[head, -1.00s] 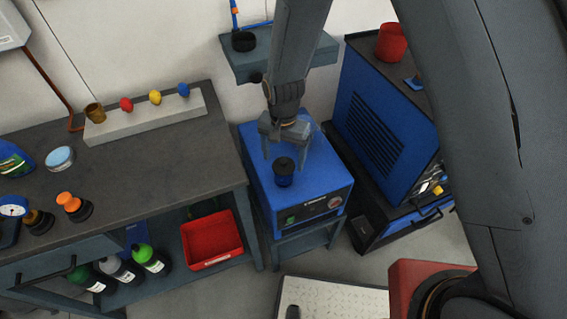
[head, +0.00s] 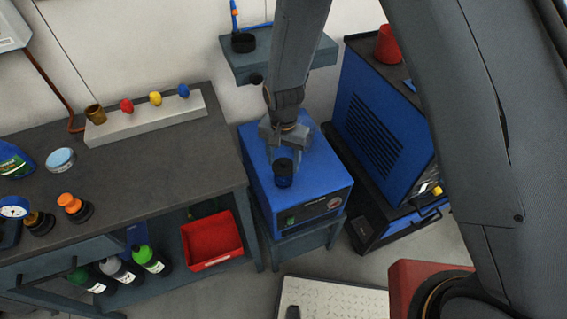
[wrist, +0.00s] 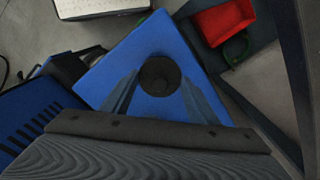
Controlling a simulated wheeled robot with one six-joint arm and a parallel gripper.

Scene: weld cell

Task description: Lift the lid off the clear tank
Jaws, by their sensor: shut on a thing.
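A small dark round lid (head: 283,163) sits on top of a small dark-blue-looking tank (head: 284,181), which seems to show the blue behind it. The tank stands on the top of a blue machine. My gripper (head: 285,160) reaches down over it with one finger at each side of the lid, shut on the lid. In the wrist view the dark round lid (wrist: 160,75) shows between the two finger ends. The lid looks level and at the tank's top; I cannot tell whether there is a gap under it.
The blue machine (head: 320,195) stands between a grey workbench (head: 150,165) on the left and a larger blue cabinet (head: 375,130) on the right. A red bin (head: 211,240) is on the bench's lower shelf. A wall shelf (head: 300,52) is behind my arm.

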